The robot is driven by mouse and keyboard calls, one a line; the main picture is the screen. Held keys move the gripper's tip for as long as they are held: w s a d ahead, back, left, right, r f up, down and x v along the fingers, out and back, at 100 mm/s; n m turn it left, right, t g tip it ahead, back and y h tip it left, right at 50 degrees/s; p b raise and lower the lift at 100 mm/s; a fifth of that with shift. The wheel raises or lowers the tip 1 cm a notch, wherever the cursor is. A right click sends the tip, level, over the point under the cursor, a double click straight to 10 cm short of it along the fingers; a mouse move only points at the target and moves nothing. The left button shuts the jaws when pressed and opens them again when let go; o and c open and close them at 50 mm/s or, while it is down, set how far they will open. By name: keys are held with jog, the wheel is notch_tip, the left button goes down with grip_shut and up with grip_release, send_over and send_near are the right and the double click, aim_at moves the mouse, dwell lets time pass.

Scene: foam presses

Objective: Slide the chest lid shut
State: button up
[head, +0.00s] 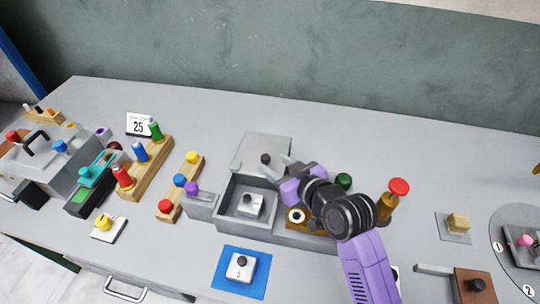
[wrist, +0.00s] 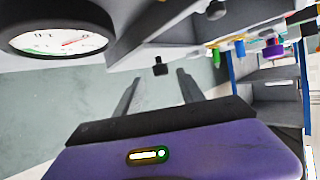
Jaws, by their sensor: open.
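The grey chest (head: 232,190) stands mid-table with its near part open, showing a small grey block with a dark knob (head: 250,204) inside. Its flat grey lid (head: 262,143) lies toward the back, leaving the front uncovered. A dark lid knob (head: 266,158) stands on it and also shows in the wrist view (wrist: 160,66). My gripper (head: 277,167) is open at the knob, with fingers pointing left and back. In the wrist view my gripper (wrist: 158,78) has the knob between and just beyond its fingertips; contact cannot be told.
Left of the chest are wooden peg blocks (head: 178,190) with coloured knobs. A blue mat (head: 222,277) with a grey weight (head: 240,266) lies in front. A red-topped post (head: 399,187) stands right of my arm. A round dial (wrist: 60,35) shows in the wrist view.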

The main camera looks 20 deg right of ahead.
aim_at(268, 160)
jog(key=shift+p+x, duration=0.4)
jog(key=shift+x, duration=2.6)
jog(key=shift+a+r, duration=0.1)
grip_shut()
